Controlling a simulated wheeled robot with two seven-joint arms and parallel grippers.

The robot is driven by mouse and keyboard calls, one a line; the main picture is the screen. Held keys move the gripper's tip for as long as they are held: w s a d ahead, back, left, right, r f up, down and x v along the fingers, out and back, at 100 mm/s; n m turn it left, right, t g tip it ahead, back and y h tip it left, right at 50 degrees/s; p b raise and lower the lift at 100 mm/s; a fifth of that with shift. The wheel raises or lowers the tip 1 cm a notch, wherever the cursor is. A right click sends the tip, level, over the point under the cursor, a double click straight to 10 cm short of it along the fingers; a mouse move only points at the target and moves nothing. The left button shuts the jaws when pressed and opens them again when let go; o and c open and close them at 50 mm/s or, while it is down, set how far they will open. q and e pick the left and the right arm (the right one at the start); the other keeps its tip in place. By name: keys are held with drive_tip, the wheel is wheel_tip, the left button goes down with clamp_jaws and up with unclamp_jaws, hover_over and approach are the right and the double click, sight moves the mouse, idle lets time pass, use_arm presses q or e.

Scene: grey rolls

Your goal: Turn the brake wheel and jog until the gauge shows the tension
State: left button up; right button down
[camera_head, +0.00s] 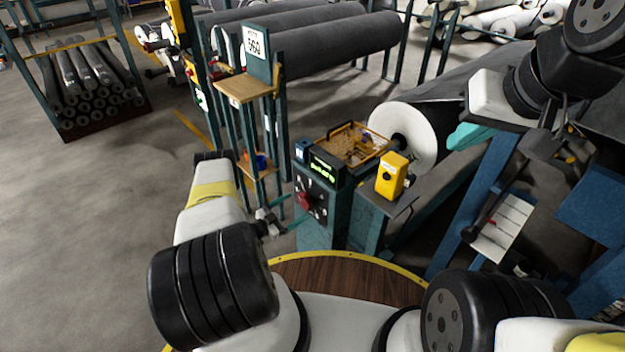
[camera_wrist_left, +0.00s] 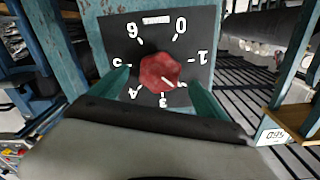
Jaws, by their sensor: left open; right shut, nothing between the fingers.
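The red brake wheel (camera_head: 304,200) sits on the black dial plate on the front of a teal control post. In the left wrist view the wheel (camera_wrist_left: 160,72) has a white mark pointing to the lower right, near the 2. My open left gripper (camera_head: 288,212) faces the dial, with its teal fingers on either side of the wheel; contact is unclear. The gauge (camera_head: 325,168) on top of the post shows green characters too small to read. A yellow box with a black button (camera_head: 391,176), likely the jog control, stands to its right. My right gripper (camera_head: 471,136) is shut and empty, further right.
A wooden tray (camera_head: 350,144) with small items lies behind the gauge. A large grey roll (camera_head: 405,132) is mounted behind the yellow box. A teal stand with shelves (camera_head: 245,88) is left of the post. Open floor lies further left.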

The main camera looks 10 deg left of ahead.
sight(302, 203)
use_arm(q)
drive_tip(key=x, duration=0.5)
drive_tip(key=c, duration=1.4)
drive_tip(key=shift+n, duration=1.3)
drive_tip(key=o, duration=1.4)
